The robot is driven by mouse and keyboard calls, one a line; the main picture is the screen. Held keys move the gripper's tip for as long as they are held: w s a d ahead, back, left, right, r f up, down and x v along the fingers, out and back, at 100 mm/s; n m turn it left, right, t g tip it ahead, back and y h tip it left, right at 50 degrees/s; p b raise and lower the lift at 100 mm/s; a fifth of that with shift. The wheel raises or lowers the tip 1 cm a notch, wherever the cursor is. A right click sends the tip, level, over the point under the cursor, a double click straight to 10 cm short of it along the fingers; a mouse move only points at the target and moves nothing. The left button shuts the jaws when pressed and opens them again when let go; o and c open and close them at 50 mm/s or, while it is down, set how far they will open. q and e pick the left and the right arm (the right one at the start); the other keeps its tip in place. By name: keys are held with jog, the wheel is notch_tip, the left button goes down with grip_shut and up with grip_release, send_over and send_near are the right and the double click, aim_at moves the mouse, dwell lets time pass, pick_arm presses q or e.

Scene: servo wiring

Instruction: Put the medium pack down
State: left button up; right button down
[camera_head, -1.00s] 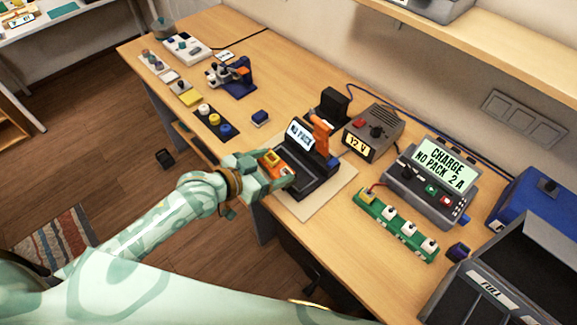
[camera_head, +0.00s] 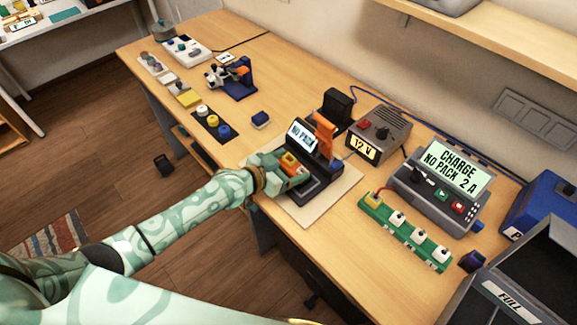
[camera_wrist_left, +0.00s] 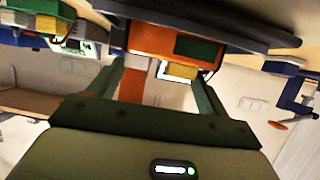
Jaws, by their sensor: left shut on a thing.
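The orange pack with a green and yellow end (camera_head: 290,163) is held in my left gripper (camera_head: 286,170), which is shut on it. In the left wrist view the pack (camera_wrist_left: 150,40) shows between the two fingers (camera_wrist_left: 160,78). The pack is at the front left of a black dock (camera_head: 322,192) whose screen reads NO PACK. It overlaps the dock in the head view; I cannot tell whether it touches. The dock sits on a pale mat (camera_head: 300,218). My right gripper is not in view.
An orange upright part (camera_head: 324,133) rises at the dock's back. A grey 12 V box (camera_head: 378,133), a charger reading NO PACK (camera_head: 440,190) and a green strip (camera_head: 405,232) stand to the right. A small blue block (camera_head: 260,120) lies left, with bare wood around it.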

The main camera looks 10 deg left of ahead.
pick_arm(q)
jog(key=o, duration=1.3)
jog(key=shift+f, duration=0.15)
jog(key=o, duration=0.4)
